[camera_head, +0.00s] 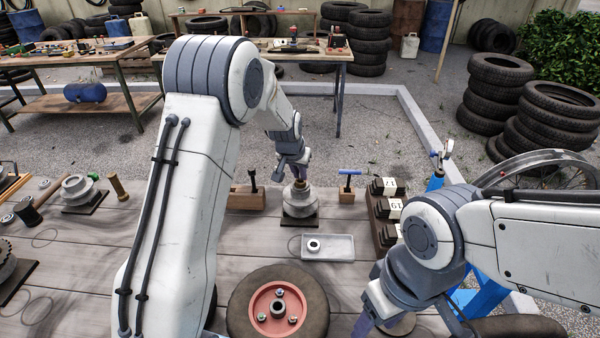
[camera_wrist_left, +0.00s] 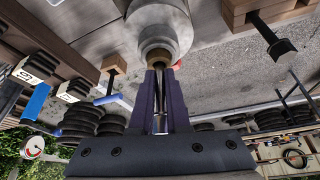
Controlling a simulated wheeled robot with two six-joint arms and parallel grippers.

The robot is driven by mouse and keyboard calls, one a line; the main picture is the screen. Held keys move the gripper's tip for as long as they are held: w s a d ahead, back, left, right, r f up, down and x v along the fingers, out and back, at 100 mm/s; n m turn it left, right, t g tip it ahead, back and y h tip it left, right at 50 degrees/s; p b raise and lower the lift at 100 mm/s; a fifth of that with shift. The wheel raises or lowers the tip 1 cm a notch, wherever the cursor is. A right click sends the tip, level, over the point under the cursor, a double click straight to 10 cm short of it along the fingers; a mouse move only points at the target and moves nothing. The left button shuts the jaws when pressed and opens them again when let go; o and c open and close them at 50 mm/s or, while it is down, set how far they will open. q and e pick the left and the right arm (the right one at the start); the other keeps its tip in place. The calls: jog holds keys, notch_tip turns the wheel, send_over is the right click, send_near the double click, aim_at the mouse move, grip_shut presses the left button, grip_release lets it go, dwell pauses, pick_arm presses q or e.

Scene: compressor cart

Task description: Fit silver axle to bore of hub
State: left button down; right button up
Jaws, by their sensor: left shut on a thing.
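The hub (camera_head: 299,206) is a pale grey stepped piece on a dark base plate on the bench. It also shows at the top of the left wrist view (camera_wrist_left: 172,32). My left gripper (camera_head: 299,176) is right above the hub, pointing down. In the left wrist view its purple fingers (camera_wrist_left: 160,95) are shut on the silver axle (camera_wrist_left: 159,120), a thin bright rod lined up with the hub.
A grey tray (camera_head: 341,247) with a small ring lies in front of the hub. A red-rimmed wheel (camera_head: 262,316) lies nearer. Wooden blocks with tools stand either side of the hub. Dark numbered blocks (camera_head: 386,210) stand to the right.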

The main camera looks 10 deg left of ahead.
pick_arm(q)
jog(key=shift+f, duration=0.25)
jog(key=c, duration=0.8)
grip_release()
jog(key=o, duration=0.4)
jog(key=shift+r, duration=0.1)
jog(key=p+v, duration=0.3)
jog(key=v, duration=0.4)
jog(key=shift+p, duration=0.4)
jog(key=shift+r, duration=0.1)
